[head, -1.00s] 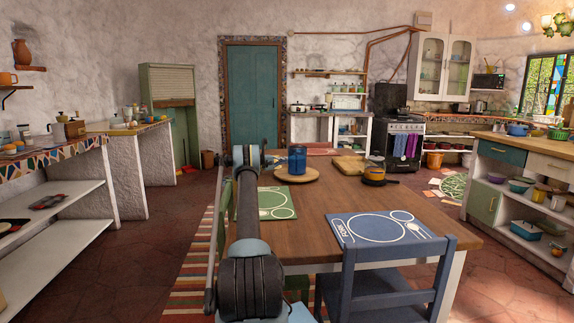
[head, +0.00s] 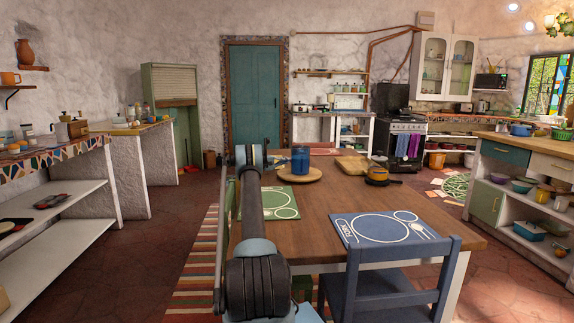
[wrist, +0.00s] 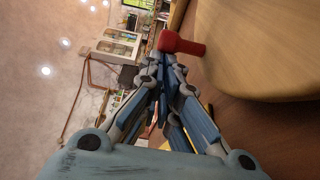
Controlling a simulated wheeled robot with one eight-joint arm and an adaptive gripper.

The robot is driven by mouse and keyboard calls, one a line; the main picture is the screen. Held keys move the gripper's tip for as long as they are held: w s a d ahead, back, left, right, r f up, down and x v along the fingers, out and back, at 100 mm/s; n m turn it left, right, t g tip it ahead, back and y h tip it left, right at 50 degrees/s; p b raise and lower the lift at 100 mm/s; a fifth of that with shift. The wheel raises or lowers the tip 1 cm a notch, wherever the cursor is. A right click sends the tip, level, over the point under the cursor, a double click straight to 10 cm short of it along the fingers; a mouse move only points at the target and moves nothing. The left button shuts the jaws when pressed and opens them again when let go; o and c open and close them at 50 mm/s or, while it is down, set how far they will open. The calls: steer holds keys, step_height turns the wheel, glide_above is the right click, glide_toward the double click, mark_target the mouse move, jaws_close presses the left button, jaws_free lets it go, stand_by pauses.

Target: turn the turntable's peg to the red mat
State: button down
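A green mat (head: 283,203) lies on the near left of the table and a blue mat (head: 380,228) at the near right. A blue chair (head: 390,280) stands at the near edge.

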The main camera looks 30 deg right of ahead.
steer(key=a, duration=0.2)
steer(key=s+a, duration=0.1)
steer(key=a, duration=0.1)
steer(key=shift+a+f, duration=0.1)
steer(key=shift+a, duration=0.3)
steer(key=y, duration=0.1)
steer(key=r+y, duration=0.1)
steer(key=shift+s+d+r+m+y, duration=0.2)
steer(key=shift+s+m+y, duration=0.1)
steer(key=shift+m, duration=0.1)
steer(key=shift+s+a+r+m+y, duration=0.2)
steer(key=shift+s+r+m+y, duration=0.15)
steer(key=shift+y, duration=0.55)
steer(key=s+a+r+m+t+y, duration=0.2)
steer(key=s+a+r+t+y, duration=0.1)
steer(key=a+r+y, duration=0.45)
steer(key=x, duration=1)
steer(key=shift+a+f, duration=0.25)
steer(key=shift+a, duration=0.05)
steer(key=shift+s+d+r, duration=0.1)
steer(key=shift+d, duration=0.5)
steer(key=shift+s+d+r, duration=0.1)
steer(key=shift+d, duration=0.45)
steer(key=shift+s+d, duration=0.1)
steer(key=shift+d, duration=0.6)
steer(key=shift+a, duration=0.1)
